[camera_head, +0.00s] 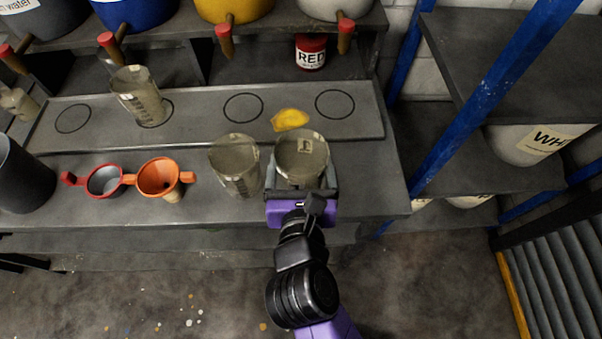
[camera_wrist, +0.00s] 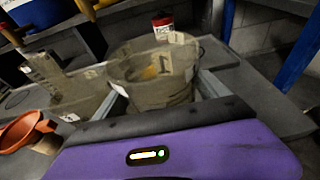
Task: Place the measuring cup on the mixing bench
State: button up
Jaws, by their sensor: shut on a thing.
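My gripper (camera_head: 302,183) is shut on a clear measuring cup (camera_head: 302,155), which is upright at the front right of the grey mixing bench (camera_head: 375,185). In the wrist view the cup (camera_wrist: 155,85) sits between the two fingers and shows a "1" mark. I cannot tell whether its base touches the bench top. A second clear measuring cup (camera_head: 236,165) stands just left of the held one. A third clear cup (camera_head: 138,95) stands on the raised strip, at one of the drawn circles.
A yellow splash (camera_head: 290,119) lies behind the held cup. A red paint jar (camera_head: 311,52) stands on the shelf under tapped buckets. Blue shelf posts (camera_head: 480,105) rise at right.

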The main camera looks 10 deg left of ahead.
aim_at(301, 162)
jog(key=shift+f, duration=2)
jog(key=shift+f, duration=0.1)
jog(key=o, duration=1.2)
jog(key=shift+o, duration=0.2)
jog(key=b+v, duration=0.1)
jog(key=v, duration=1.1)
jog(key=shift+b, duration=0.3)
